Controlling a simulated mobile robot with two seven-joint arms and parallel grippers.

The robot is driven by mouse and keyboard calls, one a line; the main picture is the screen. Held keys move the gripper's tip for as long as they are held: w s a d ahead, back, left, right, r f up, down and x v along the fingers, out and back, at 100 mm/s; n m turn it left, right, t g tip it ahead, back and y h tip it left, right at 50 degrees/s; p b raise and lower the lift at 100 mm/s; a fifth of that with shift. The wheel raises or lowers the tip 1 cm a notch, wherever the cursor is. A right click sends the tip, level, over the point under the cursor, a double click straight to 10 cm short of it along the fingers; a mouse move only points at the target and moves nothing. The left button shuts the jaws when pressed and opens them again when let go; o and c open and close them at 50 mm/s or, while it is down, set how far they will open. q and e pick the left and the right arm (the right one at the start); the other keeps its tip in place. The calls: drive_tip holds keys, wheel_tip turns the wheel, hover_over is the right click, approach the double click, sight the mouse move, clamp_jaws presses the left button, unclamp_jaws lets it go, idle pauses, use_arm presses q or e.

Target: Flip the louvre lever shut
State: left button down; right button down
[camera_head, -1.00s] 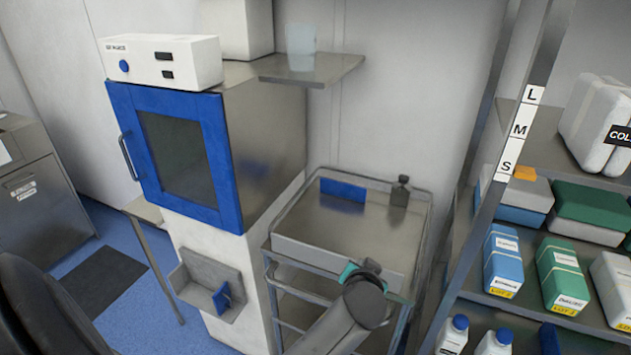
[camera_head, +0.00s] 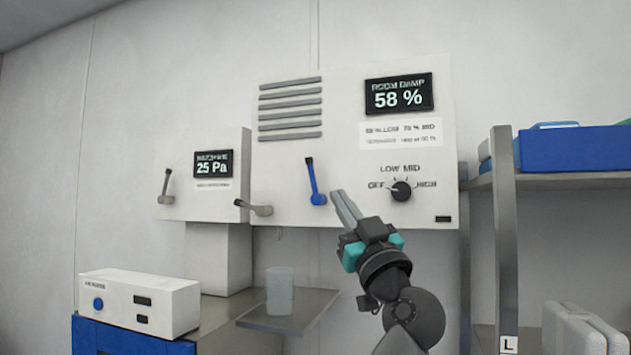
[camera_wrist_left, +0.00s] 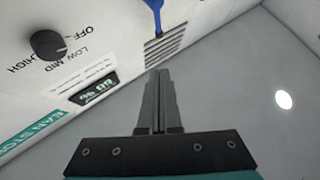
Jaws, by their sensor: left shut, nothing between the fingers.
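The blue lever (camera_head: 314,182) is on the white wall panel (camera_head: 285,165), below the louvre slats (camera_head: 290,110). Its dark-tipped arm points up from the round pivot. The lever also shows at the top of the left wrist view (camera_wrist_left: 156,14), with the slats (camera_wrist_left: 165,46) beside it. My left gripper (camera_head: 341,196) is just right of the lever's pivot in the head view, fingers pointing up and left. Its fingers are shut and empty, and they look apart from the lever. My right gripper is not in view.
A dial (camera_head: 401,191) and a 58 % display (camera_head: 399,94) are on the panel's right. A grey lever (camera_head: 254,208) sits at its lower left. A smaller box (camera_head: 225,145) with another grey lever (camera_head: 167,187) is further left. A cup (camera_head: 280,290) stands on the shelf (camera_head: 305,312) below.

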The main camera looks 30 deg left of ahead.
sight(311, 166)
use_arm(q)
drive_tip(key=p+x, duration=0.1)
drive_tip(key=x, duration=0.3)
drive_tip(key=f+p+x, duration=0.1)
drive_tip(key=p+x, duration=0.1)
drive_tip(key=x, duration=0.2)
drive_tip(key=w+a+p+x, duration=0.1)
drive_tip(key=p+x, duration=0.1)
drive_tip(key=x, duration=0.2)
drive_tip(key=shift+d+f, duration=0.1)
drive_tip(key=shift+f, duration=0.3)
drive_tip(key=shift+w+a+f, duration=0.15)
drive_tip(key=shift+w+a, duration=0.2)
